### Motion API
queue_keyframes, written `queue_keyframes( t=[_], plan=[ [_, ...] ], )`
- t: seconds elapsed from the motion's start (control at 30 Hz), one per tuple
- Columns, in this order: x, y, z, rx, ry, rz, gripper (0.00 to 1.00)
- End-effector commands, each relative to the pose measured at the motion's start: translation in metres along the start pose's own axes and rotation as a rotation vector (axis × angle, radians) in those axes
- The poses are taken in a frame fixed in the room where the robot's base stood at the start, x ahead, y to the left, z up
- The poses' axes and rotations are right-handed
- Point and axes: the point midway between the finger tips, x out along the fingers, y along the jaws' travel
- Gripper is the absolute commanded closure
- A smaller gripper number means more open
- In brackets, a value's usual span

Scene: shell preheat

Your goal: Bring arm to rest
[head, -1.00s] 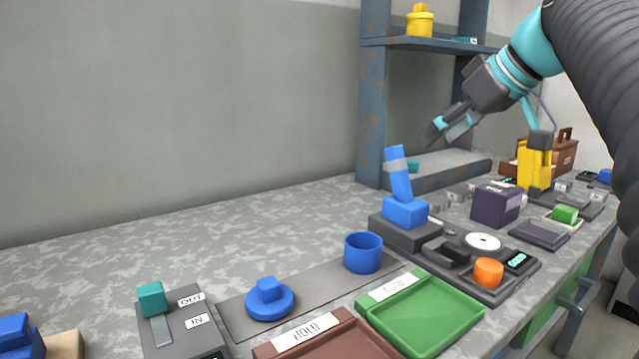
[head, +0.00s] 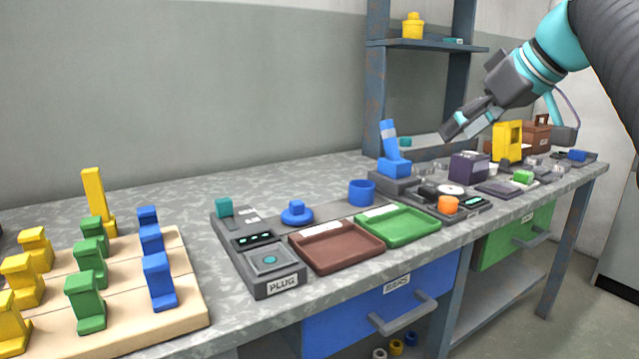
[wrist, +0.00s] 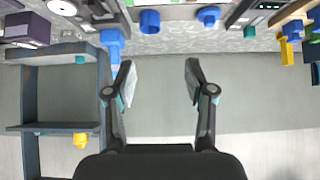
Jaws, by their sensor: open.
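My gripper (head: 468,124) is raised in the air above the back of the workbench, in front of the shelf unit at the right of the head view. Its two fingers are apart with nothing between them, and it also shows in the wrist view (wrist: 158,84). It touches nothing. The wrist view shows the bench at the top, with the grey wall between the fingers. A blue tool with an upright handle (head: 391,146) stands on a grey block below and to the left of my gripper.
The workbench (head: 170,185) holds a green tray (head: 432,222), a brown tray (head: 375,252), a blue cup (head: 362,192) and a wooden board (head: 190,315) with several coloured blocks. A shelf unit (head: 376,80) stands behind. A yellow device (head: 508,142) stands right of my gripper. The air leftward is clear.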

Motion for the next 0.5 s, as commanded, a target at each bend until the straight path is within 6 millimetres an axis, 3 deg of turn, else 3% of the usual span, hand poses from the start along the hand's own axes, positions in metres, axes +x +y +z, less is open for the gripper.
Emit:
queue_keyframes(
  t=[0.27,0.5],
  plan=[
    [0.006,0.017,0.003,0.166,0.007,0.06,0.46],
    [0.038,0.039,0.043,0.373,-0.052,0.13,0.46]
  ],
)
